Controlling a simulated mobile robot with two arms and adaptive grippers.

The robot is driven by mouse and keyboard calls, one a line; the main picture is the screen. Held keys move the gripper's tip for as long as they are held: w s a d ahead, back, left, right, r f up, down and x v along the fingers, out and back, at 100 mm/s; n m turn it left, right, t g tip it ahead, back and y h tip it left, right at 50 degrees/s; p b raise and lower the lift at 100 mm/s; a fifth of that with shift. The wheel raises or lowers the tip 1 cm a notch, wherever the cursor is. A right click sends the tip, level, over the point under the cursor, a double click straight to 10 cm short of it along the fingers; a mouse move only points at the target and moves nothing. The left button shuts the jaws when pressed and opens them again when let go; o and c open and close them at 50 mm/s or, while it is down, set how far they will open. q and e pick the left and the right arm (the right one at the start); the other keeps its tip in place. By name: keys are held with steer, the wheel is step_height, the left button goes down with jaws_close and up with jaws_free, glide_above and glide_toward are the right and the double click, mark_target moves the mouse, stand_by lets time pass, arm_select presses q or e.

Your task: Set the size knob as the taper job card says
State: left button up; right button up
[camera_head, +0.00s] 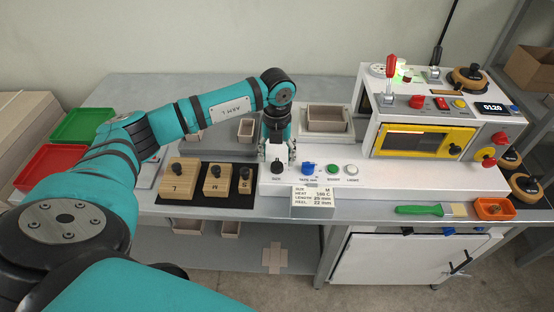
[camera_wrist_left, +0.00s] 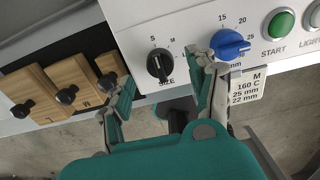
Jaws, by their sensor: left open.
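The size knob (camera_head: 277,167) is a black round knob at the left end of the white machine's front panel. In the left wrist view the size knob (camera_wrist_left: 159,66) has a pale pointer line, with the letters S and M above it; I cannot tell surely which mark it points at. The job card (camera_head: 313,198) hangs from the panel edge and reads size M, 160 C, 25 mm, 22 mm; it also shows in the left wrist view (camera_wrist_left: 246,87). My left gripper (camera_head: 277,154) is open, pointing down, its fingers on either side of the knob without visibly gripping it.
The blue tape knob (camera_head: 307,169) sits just right of the size knob, close to one finger in the wrist view. The green start button (camera_head: 333,169) and white light button (camera_head: 351,170) follow. Wooden blocks marked L (camera_head: 180,177), M and S stand at the left on a black mat.

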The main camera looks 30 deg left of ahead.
mark_target(277, 162)
arm_select(q)
steer(key=shift+f, duration=1.7)
steer(key=c, duration=1.2)
steer(key=shift+o, duration=0.2)
steer(key=m+b, duration=0.2)
steer(key=m, duration=0.2)
steer(key=shift+f+b, duration=0.15)
steer(key=shift+b, duration=0.2)
steer(key=m+b, duration=0.2)
steer(key=m, duration=0.2)
steer(key=shift+m+b, duration=0.3)
steer(key=shift+m, duration=0.1)
